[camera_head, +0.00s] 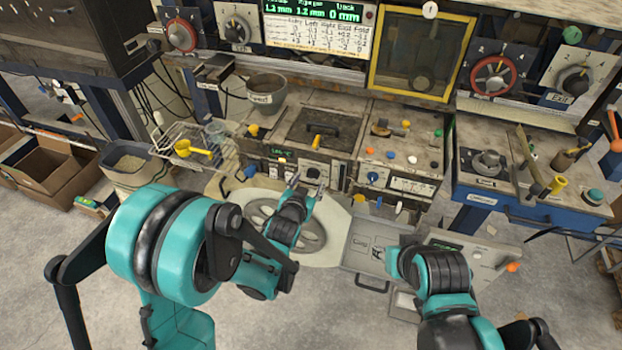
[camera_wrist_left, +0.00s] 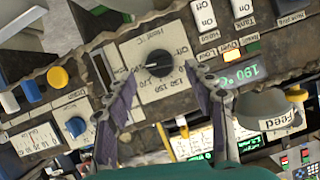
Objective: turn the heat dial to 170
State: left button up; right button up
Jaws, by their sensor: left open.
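The heat dial (camera_wrist_left: 157,62) is a black knob on a pale square plate with printed numbers, labelled Heat. The wrist view shows it tilted, and I cannot tell surely which number its pointer marks. In the head view the dial (camera_head: 312,173) sits on the front of the worn machine. My left gripper (camera_head: 307,185) is open and empty in front of it. In the left wrist view the gripper's two fingers (camera_wrist_left: 160,90) stand on either side of the dial plate, apart from the knob. My right arm shows at lower right; its gripper fingers are not visible.
A green display (camera_wrist_left: 240,73) beside the dial appears to read 190. White switches and a yellow button (camera_wrist_left: 57,77) flank the plate. A pale round wheel (camera_head: 300,240) lies below the machine front, and a grey tray (camera_head: 368,255) is to its right.

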aim_at(310, 177)
pick_arm(q)
jog(key=shift+x, duration=1.4)
jog(key=c, duration=1.2)
jog(key=shift+o, duration=0.2)
jog(key=n+h+b, duration=0.2)
jog(key=n, duration=0.1)
jog(key=shift+w+a+g, duration=0.15)
jog(key=shift+a+g, duration=0.15)
jog(key=shift+a+n+h+b, duration=0.15)
jog(key=shift+n+h+b, duration=0.65)
jog(key=shift+n+b, duration=0.35)
